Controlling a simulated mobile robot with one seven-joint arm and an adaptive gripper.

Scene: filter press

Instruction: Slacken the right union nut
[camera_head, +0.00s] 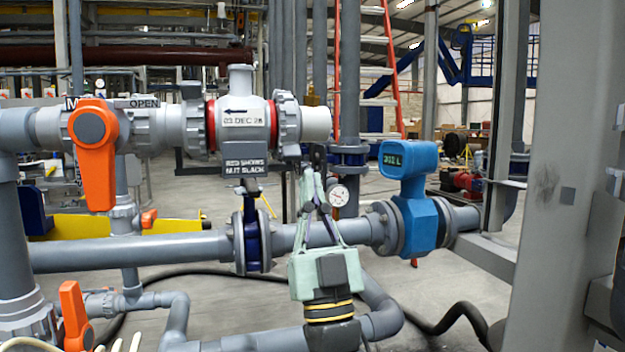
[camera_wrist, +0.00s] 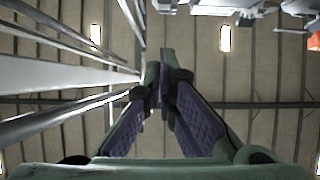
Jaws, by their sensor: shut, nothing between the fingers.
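The right union nut (camera_head: 287,118) is a grey ribbed ring at the right end of the grey check valve body (camera_head: 240,122). A red band (camera_head: 273,124) shows between that nut and the body. The left union nut (camera_head: 193,119) also has a red band (camera_head: 210,124) beside it. My gripper (camera_head: 311,172) points upward, just below and to the right of the right nut. Its fingers are together and empty, apart from the nut as far as I can tell. In the wrist view the fingers (camera_wrist: 163,78) meet in front of the ceiling.
A plate (camera_head: 244,163) under the body reads "RED SHOWS NUT SLACK". An orange valve handle (camera_head: 96,150) is at the left. A lower grey pipe (camera_head: 140,250) runs behind my gripper, with a gauge (camera_head: 338,195) and a blue flow meter (camera_head: 418,210). A grey column (camera_head: 570,150) stands right.

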